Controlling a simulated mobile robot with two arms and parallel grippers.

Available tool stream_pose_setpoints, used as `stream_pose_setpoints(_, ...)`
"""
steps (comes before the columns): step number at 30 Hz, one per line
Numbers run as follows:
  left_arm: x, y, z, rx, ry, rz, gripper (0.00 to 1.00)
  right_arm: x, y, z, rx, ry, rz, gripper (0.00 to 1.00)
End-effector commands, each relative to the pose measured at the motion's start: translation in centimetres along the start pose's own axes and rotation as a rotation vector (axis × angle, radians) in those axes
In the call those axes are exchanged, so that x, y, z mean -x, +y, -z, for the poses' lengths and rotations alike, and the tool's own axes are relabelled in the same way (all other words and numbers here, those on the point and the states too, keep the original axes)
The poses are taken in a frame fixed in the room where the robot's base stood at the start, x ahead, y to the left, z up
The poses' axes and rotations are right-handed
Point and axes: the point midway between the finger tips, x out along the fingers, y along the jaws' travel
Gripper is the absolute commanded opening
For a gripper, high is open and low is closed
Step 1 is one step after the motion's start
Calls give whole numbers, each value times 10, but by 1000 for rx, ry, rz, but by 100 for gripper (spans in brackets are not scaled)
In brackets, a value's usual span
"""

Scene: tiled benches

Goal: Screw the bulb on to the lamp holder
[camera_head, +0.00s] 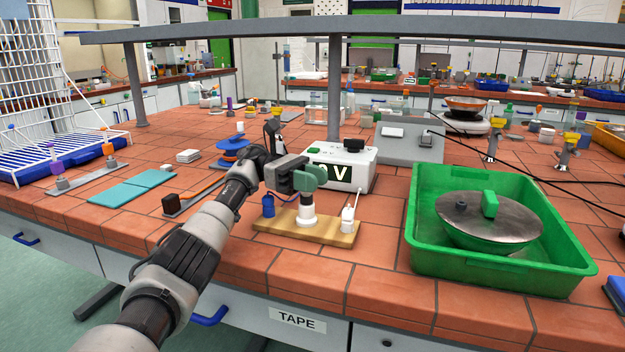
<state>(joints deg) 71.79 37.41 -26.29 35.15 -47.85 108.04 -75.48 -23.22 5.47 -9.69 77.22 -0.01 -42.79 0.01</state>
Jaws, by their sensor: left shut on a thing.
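The wooden board (335,235) lies on the tiled bench near its front edge. A white lamp holder (306,221) stands upright on it. My left gripper (309,178), with green finger pads, is directly above the holder, its arm coming in from the lower left. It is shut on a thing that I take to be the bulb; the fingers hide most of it. I cannot tell whether the bulb is seated in the holder. My right gripper is not in view.
A blue terminal (268,207) and a white terminal (347,218) flank the holder on the board. A white meter box marked V (355,164) stands close behind. A green tray (424,240) with a metal-lidded pan is at right.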

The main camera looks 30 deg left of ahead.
Motion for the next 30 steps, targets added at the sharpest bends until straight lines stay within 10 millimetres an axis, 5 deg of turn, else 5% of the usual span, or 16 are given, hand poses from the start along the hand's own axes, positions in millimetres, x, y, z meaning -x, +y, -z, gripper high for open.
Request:
stream_pose_setpoints(12,0,0,2,2,2,1,1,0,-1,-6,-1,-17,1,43)
stream_pose_setpoints(13,0,0,2,3,2,1,31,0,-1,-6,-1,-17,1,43)
stream_pose_setpoints(18,0,0,2,2,1,0,57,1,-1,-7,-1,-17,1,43)
stream_pose_setpoints(24,0,0,1,1,1,0,59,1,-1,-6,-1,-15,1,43)
stream_pose_setpoints(30,0,0,1,1,0,0,84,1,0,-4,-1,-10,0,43)
